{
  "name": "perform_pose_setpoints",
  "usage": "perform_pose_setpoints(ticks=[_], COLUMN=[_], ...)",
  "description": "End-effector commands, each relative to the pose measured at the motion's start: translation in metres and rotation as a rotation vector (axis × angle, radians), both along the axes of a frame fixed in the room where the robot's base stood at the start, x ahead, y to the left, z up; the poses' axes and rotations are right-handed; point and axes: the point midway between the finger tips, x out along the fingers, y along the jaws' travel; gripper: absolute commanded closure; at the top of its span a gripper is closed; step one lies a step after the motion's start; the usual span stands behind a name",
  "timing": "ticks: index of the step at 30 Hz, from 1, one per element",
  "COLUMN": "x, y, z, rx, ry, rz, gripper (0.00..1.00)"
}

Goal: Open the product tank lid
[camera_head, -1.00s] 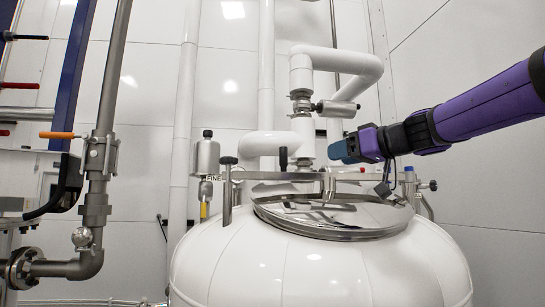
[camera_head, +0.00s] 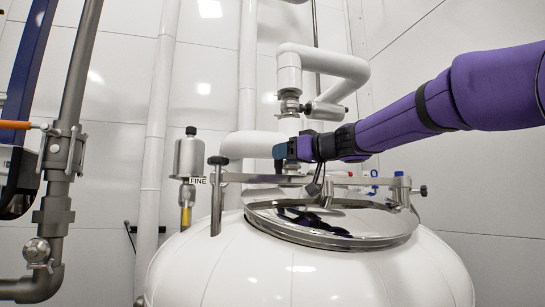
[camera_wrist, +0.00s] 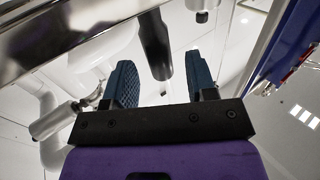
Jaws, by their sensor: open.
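The product tank (camera_head: 300,270) is a large white vessel with a round, mirror-like steel lid (camera_head: 350,226) lying shut on its top. A flat metal bar (camera_head: 245,178) runs across above the lid. My gripper (camera_head: 280,151) is above the bar, coming from the right. In the wrist view my gripper (camera_wrist: 161,85) is open with blue padded fingers. A dark cylindrical handle (camera_wrist: 155,45) lies between and just beyond the fingers, with no clear contact. My gripper hides this handle in the head view.
A black-topped clamp post (camera_head: 218,195) stands at the bar's left end. A steel cylinder labelled FINE (camera_head: 189,157) is left of it. White pipes (camera_head: 330,65) with a valve rise behind my gripper. A metal pipe with an orange-handled valve (camera_head: 15,125) stands far left.

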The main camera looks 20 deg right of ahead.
Motion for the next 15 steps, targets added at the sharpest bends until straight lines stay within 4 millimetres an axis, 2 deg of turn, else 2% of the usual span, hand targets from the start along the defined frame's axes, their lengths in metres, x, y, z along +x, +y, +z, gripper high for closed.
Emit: perform_pose_setpoints(ticks=[6, 15], x=[0.027, 0.037], y=[0.018, 0.025], z=[0.000, 0.000], rx=[-0.001, 0.000], ry=[0.001, 0.000], rz=[0.001, 0.000], gripper=[0.48, 0.48])
